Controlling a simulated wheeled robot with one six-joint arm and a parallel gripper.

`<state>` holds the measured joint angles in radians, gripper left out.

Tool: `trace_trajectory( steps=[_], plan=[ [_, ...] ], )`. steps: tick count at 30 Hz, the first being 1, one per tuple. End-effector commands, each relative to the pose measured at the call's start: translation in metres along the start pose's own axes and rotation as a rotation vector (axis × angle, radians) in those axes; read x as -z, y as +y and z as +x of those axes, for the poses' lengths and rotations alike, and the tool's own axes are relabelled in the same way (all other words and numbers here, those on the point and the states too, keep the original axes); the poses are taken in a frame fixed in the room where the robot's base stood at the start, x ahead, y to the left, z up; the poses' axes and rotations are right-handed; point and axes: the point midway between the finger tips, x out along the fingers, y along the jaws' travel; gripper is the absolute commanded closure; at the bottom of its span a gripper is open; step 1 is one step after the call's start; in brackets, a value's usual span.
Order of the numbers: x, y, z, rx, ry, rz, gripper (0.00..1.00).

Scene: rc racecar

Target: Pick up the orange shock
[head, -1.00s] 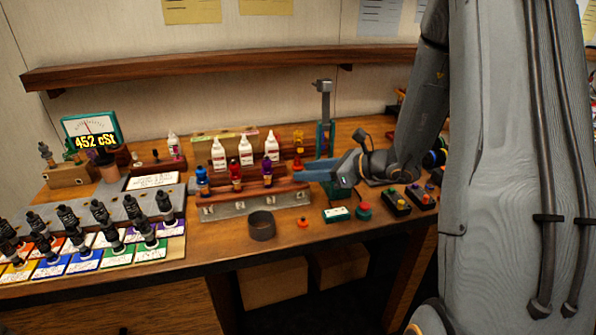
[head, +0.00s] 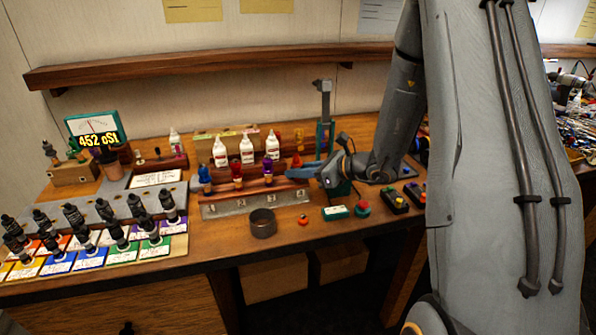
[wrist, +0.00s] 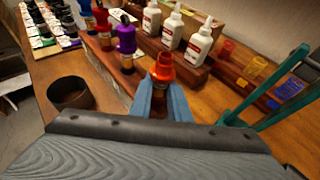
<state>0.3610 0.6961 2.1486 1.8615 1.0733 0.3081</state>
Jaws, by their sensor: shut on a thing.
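The orange shock (wrist: 163,68) stands between the two blue fingers of my gripper (wrist: 163,103) in the wrist view. The fingers are shut on it, and its orange cap shows above them. Its lower part is mostly hidden by the fingers. In the head view my gripper (head: 303,171) is at the right end of the wooden rack, and the orange shock's cap (head: 296,160) shows just above the fingers. I cannot tell whether its base touches the rack.
Red (head: 238,173) and blue (head: 205,178) shocks stand left in the wooden rack. White bottles (head: 247,150) stand behind it. A teal-framed stand (wrist: 285,85) is close on the right. A dark round cup (head: 262,222) sits in front.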

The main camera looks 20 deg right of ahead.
Motion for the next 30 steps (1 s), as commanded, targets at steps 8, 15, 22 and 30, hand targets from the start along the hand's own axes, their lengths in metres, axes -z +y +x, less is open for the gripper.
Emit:
trace_trajectory(
  steps=[8,15,22,30],
  plan=[
    [-0.003,0.000,-0.001,0.000,0.000,0.000,1.00],
    [-0.018,-0.001,-0.007,0.002,-0.001,-0.003,1.00],
    [-0.042,-0.001,-0.017,0.001,-0.002,-0.003,1.00],
    [-0.070,0.000,-0.029,0.001,-0.001,-0.003,1.00]
  ],
)
